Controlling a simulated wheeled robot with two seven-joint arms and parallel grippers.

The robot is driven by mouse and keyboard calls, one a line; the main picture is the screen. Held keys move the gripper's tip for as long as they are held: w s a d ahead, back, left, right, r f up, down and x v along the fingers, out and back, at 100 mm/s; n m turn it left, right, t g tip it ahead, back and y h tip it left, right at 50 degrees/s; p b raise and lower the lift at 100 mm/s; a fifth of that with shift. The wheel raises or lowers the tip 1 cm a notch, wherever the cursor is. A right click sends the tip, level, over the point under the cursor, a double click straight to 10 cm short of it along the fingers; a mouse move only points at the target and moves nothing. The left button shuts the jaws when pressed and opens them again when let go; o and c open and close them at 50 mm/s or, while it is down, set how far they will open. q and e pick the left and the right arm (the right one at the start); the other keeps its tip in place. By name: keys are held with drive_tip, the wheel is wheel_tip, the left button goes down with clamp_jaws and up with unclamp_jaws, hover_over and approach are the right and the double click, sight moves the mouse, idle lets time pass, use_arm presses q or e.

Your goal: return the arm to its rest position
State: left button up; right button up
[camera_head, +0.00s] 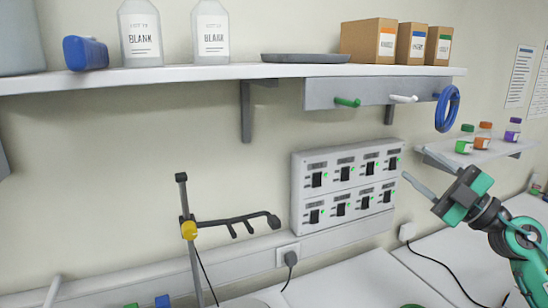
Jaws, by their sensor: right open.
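My right gripper (462,196), dark grey and teal, is raised at the right side of the head view, in front of the wall and below the small side shelf. It is open, and I see nothing held in it. Its teal and grey arm comes in from the lower right edge. A pale grey rod-like part shows just left of the gripper; I cannot tell if it belongs to it. My left gripper is not in view.
A switch panel (300,190) is on the wall left of the gripper. A side shelf (486,153) holds small capped bottles. A blue ring (441,108) hangs on a pegboard rail (320,94). A long shelf (180,73) runs above. A black stand (235,220) with a yellow knob stands lower left.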

drive_tip(key=s+d+f+m+h, duration=0.1)
drive_tip(key=s+f+m+h, duration=0.2)
drive_tip(key=f+m+h, duration=0.6)
drive_tip(key=s+d+f+m+h, duration=0.15)
drive_tip(key=f+m+h, duration=0.3)
drive_tip(key=f, duration=0.85)
drive_tip(key=s+f+m+h, duration=0.3)
drive_tip(key=f+m+h, duration=0.45)
drive_tip(key=f, duration=0.25)
drive_tip(key=s+a+f+g+y, duration=0.2)
drive_tip(key=s+a+f+g, duration=0.15)
drive_tip(key=s+f, duration=0.35)
drive_tip(key=s+a+f+n+g+y, duration=0.1)
drive_tip(key=s+a+f+g, duration=0.2)
drive_tip(key=s+f+g, duration=0.45)
drive_tip(key=s+a+f+g+y, duration=0.25)
drive_tip(key=s+f, duration=0.25)
drive_tip(key=s, duration=0.5)
drive_tip(key=s+d+f+x, duration=0.1)
drive_tip(key=s+x, duration=0.2)
drive_tip(key=x, duration=1.1)
drive_tip(key=s+d+f+x, duration=0.1)
drive_tip(key=s+d+x, duration=0.15)
drive_tip(key=x, duration=1.15)
drive_tip(key=s+d+f+g+h, duration=0.1)
drive_tip(key=s+f, duration=1.9)
drive_tip(key=shift+d+n, duration=0.4)
